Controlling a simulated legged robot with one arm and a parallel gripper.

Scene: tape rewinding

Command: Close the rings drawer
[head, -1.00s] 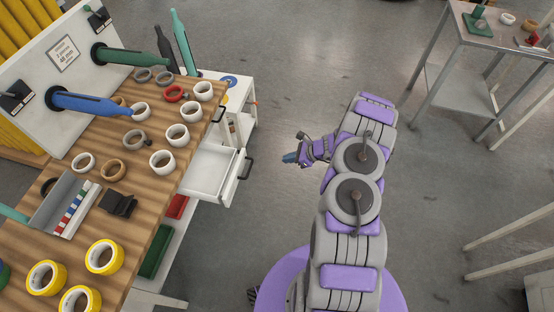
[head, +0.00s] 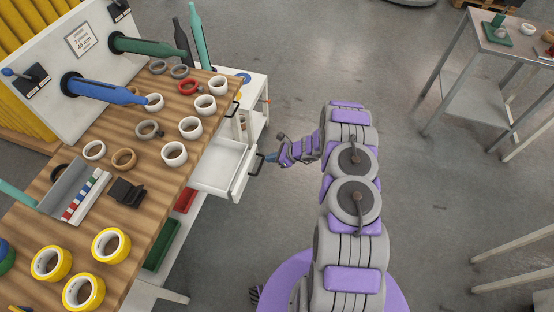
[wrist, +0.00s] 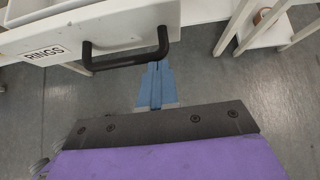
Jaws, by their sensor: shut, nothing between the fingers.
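The white rings drawer (head: 222,168) is pulled out from under the wooden bench, and its inside looks empty in the head view. In the wrist view its front (wrist: 30,43) carries a RINGS label and a black bar handle (wrist: 125,62). My gripper (head: 271,158) is shut and empty, close in front of the drawer front. In the wrist view its blue fingertips (wrist: 161,36) reach the right end of the handle. I cannot tell whether they touch it.
The wooden bench top (head: 140,205) holds white rings, yellow tape rolls (head: 110,245) and a grey tray. A white shelf unit (head: 255,95) stands just beyond the drawer. A metal table (head: 490,60) stands at the right. The floor between is clear.

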